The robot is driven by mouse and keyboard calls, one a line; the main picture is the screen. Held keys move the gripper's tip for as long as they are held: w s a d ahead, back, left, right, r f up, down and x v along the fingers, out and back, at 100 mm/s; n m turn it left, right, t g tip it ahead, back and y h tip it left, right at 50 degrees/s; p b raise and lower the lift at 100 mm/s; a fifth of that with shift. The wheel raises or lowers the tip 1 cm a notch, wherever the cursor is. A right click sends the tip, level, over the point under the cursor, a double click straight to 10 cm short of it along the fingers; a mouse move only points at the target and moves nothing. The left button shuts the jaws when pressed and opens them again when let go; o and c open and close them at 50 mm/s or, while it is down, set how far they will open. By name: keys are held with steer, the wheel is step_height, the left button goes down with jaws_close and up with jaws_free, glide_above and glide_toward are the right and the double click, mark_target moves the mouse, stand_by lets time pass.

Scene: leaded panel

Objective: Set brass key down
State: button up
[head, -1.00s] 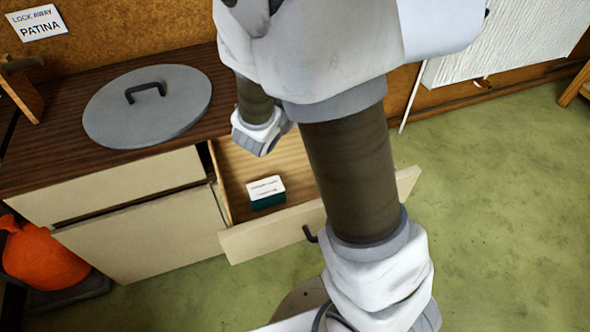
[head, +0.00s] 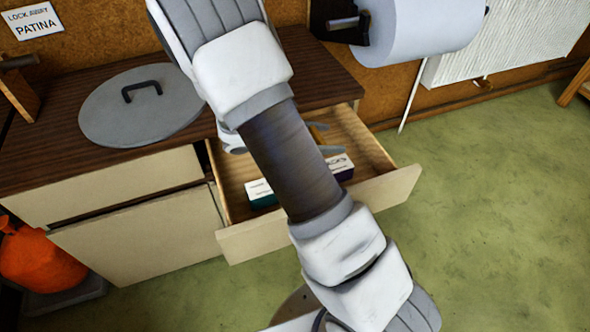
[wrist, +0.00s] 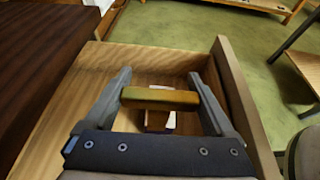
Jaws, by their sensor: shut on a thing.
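The brass key (wrist: 160,98) is a yellow-brown bar held crosswise between the two fingers of my gripper (wrist: 160,97) in the wrist view. A darker brown part shows below the bar, and I cannot tell whether it belongs to the key. My gripper is shut on the key over the open drawer (wrist: 70,125). In the head view my arm hides most of the gripper; a bit of yellow, likely the key (head: 318,131), shows beside a grey finger above the drawer (head: 370,150). I cannot tell whether the key touches the drawer floor.
In the drawer lie a teal-and-white box (head: 260,194) and a purple-and-white box (head: 342,168). A grey round lid (head: 140,112) lies on the dark cabinet top. A paper roll (head: 415,30) hangs behind. An orange sack (head: 38,258) sits at lower left.

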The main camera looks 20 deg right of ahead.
steer(key=f+b, duration=0.2)
steer(key=f, duration=0.3)
steer(key=f+b, duration=0.1)
steer(key=f, duration=0.4)
steer(key=shift+s+f+b, duration=0.2)
steer(key=shift+f+b, duration=0.1)
steer(key=shift+b, duration=0.1)
steer(key=shift+f, duration=0.1)
